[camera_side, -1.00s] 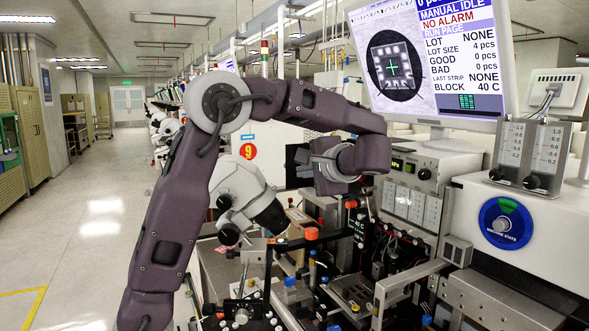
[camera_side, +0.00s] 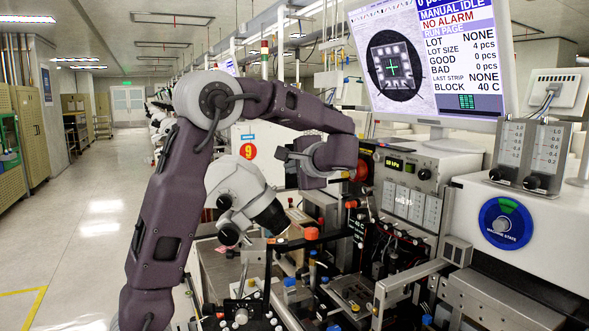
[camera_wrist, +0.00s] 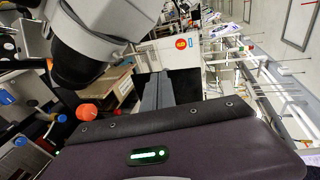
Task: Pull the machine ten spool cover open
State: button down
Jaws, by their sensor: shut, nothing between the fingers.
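My gripper (camera_side: 282,154) is shut and empty. It is in mid-air left of the control panel, above the bench and pointing left. In the wrist view its two grey fingers (camera_wrist: 156,88) lie together and point toward the neighbouring machine, touching nothing there. Machine ten (camera_side: 470,190) stands at the right with its monitor. A dark red round part (camera_side: 361,172) shows just right of my wrist, partly hidden by it. I cannot tell whether it is the spool cover, and I make out no cover clearly in either view.
The microscope (camera_side: 240,195) stands left of and below my gripper, and fills the upper left of the wrist view (camera_wrist: 95,40). The control panel (camera_side: 425,165) and monitor (camera_side: 430,55) stand right. A white machine marked 9 (camera_side: 248,151) is behind. The aisle at left is clear.

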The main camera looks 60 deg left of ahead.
jog(key=a+m+t, duration=0.2)
jog(key=a, duration=0.4)
jog(key=shift+w+t+h, duration=0.15)
jog(key=shift+t+h, duration=0.15)
jog(key=shift+t, duration=0.1)
jog(key=shift+a, duration=0.1)
dwell(0.4)
jog(key=s+d+r, duration=0.3)
jog(key=s+d, duration=0.5)
jog(key=d, duration=0.3)
